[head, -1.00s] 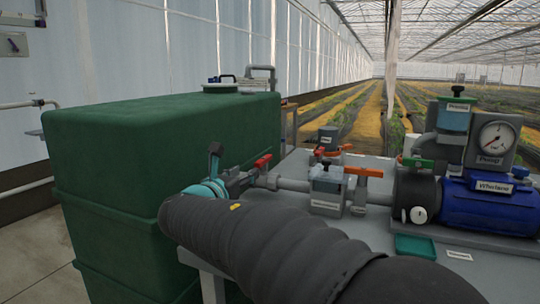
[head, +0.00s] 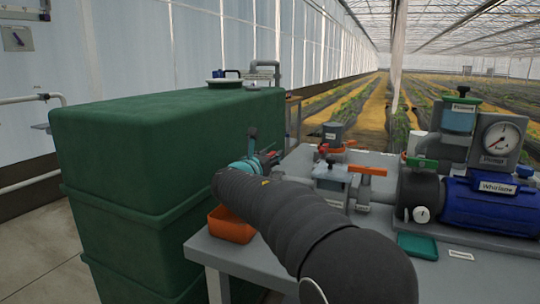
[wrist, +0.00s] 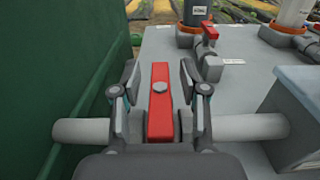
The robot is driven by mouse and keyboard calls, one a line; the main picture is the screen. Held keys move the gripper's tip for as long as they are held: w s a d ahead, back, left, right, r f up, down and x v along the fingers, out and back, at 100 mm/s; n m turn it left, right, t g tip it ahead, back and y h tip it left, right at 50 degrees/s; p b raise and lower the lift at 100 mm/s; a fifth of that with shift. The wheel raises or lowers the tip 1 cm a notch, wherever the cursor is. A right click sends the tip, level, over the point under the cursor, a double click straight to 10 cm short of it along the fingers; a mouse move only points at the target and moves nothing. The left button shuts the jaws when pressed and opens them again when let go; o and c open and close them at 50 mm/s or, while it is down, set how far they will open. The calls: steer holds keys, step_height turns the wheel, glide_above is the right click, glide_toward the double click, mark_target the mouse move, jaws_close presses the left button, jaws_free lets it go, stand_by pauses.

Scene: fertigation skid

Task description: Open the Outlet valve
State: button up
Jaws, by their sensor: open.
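A red lever handle (wrist: 160,100) with a grey round bolt sits on a pipe (wrist: 250,127) that leaves the green tank (wrist: 30,90). The handle lies crosswise to the pipe. No label on this valve is readable. My gripper (wrist: 160,92) is open, with one finger on each side of the handle and a visible gap on both sides. In the head view my gripper (head: 262,152) is beside the green tank (head: 170,140), and my arm hides most of the valve.
An orange bin (head: 232,225) is at the table's left edge. An orange-handled valve (head: 365,171), a blue pump (head: 490,205) and a pressure gauge (head: 500,137) stand to the right. Another red-handled valve (wrist: 209,32) is farther back. The grey tabletop (wrist: 240,75) between is partly clear.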

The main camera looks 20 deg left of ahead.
steer(key=shift+w, duration=0.1)
jaws_close()
steer(key=shift+n+y+b, duration=0.3)
steer(key=shift+y+b, duration=0.1)
steer(key=shift+b, duration=0.4)
steer(key=n+y+b, duration=0.1)
steer(key=b, duration=0.1)
steer(key=n+y+b, duration=0.1)
steer(key=y, duration=0.1)
steer(key=n+y+b, duration=0.1)
steer(key=b, duration=0.1)
steer(key=shift+f+g+y+b, duration=0.3)
steer(key=shift+f+y+b, duration=0.05)
steer(key=shift+y, duration=0.05)
steer(key=n+y+b, duration=0.1)
steer(key=b, duration=0.1)
steer(key=n+g+y+b, duration=0.1)
steer(key=y+b, duration=0.1)
steer(key=n+g+y+b, duration=0.1)
steer(key=b, duration=0.1)
steer(key=shift+a+y, duration=0.25)
steer(key=shift+y, duration=0.15)
steer(key=n+g+y, duration=0.1)
steer(key=n+y+b, duration=0.1)
steer(key=shift+a+r+g+y, duration=0.15)
steer(key=shift+r+g+y, duration=0.15)
steer(key=shift+g, duration=0.1)
steer(key=shift+s+a+n+g+y, duration=0.1)
steer(key=shift+s+n+g+y, duration=0.1)
steer(key=shift+n+g+y, duration=0.65)
